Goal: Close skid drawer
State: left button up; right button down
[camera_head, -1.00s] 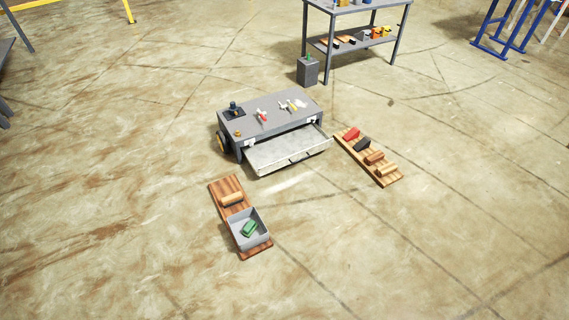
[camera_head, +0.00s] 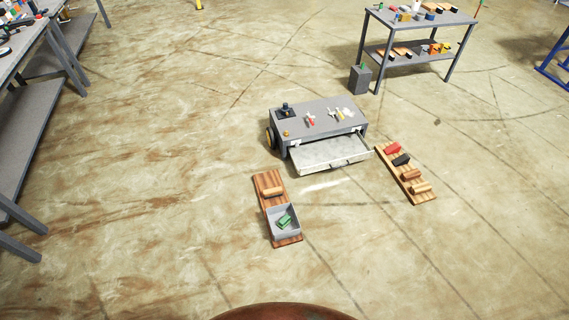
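The grey skid (camera_head: 320,115) stands on the floor a little right of centre. Its light grey drawer (camera_head: 330,153) is pulled out at the front, towards me, with a handle on its front face. The drawer looks empty. A black knob-like part, red-handled and pale items lie on the skid's top. Neither of my grippers shows in the head view.
A wooden board (camera_head: 268,183) with a grey bin (camera_head: 284,222) holding a green item lies front left of the skid. Another board (camera_head: 424,194) with several blocks lies right. Tables (camera_head: 30,130) stand left; a shelf table (camera_head: 420,22) stands behind.

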aim_at(343, 151)
jog(key=u, duration=0.75)
jog(key=i, duration=0.8)
jog(key=u, duration=0.55)
jog(key=i, duration=0.85)
jog(key=z, duration=0.65)
jog(key=i, duration=0.75)
jog(key=z, duration=0.55)
